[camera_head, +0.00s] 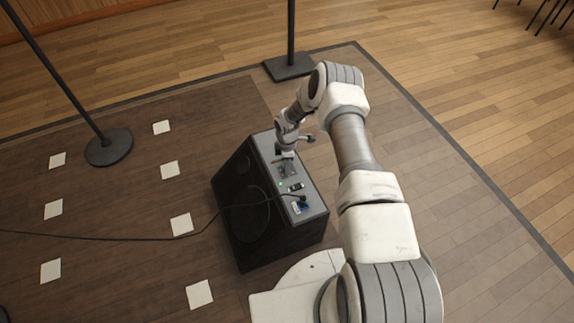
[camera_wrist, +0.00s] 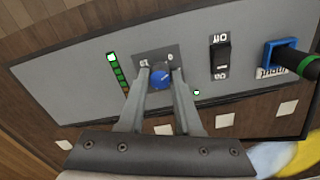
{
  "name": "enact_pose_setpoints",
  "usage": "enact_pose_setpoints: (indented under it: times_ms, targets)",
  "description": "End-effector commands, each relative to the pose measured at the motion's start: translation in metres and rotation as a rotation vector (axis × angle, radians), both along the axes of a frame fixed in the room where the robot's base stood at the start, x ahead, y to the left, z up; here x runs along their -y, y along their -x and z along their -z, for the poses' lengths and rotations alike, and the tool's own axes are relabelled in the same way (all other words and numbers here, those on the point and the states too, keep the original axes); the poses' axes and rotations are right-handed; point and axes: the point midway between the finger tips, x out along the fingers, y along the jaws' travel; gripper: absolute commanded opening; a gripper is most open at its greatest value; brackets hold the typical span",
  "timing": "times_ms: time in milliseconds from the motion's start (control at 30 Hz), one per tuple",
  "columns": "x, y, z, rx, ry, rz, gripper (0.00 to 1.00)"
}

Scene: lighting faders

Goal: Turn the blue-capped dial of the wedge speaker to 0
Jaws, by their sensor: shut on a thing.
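The wedge speaker (camera_head: 240,222) is a black box on the dark stage floor, with a grey control panel on top, also seen in the wrist view (camera_wrist: 75,85). The blue-capped dial (camera_wrist: 161,78) sits on a dark plate on that panel, with a "0" at the plate's right and another number at its left, partly hidden. My gripper (camera_wrist: 160,80) is shut on the dial, one finger on each side. Where the dial's pointer stands is hard to read. In the head view my gripper (camera_head: 287,152) is at the panel's far end and hides the dial.
A column of green lights (camera_wrist: 118,73) is left of the dial. A black rocker switch (camera_wrist: 221,54) and a blue input socket (camera_wrist: 270,56) with a plugged cable (camera_wrist: 300,62) are to its right. Stands (camera_head: 108,147) and white paper squares (camera_head: 181,224) are on the floor.

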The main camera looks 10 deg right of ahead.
Motion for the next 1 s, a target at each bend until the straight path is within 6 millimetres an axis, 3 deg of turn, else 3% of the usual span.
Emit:
enact_pose_setpoints:
  times_ms: [433, 1000]
  targets:
    - [0.0001, 0.0, -0.0002, -0.001, 0.0, -0.282, 0.0]
    - [0.0003, -0.0001, -0.0001, 0.0, 0.001, -0.351, 0.0]
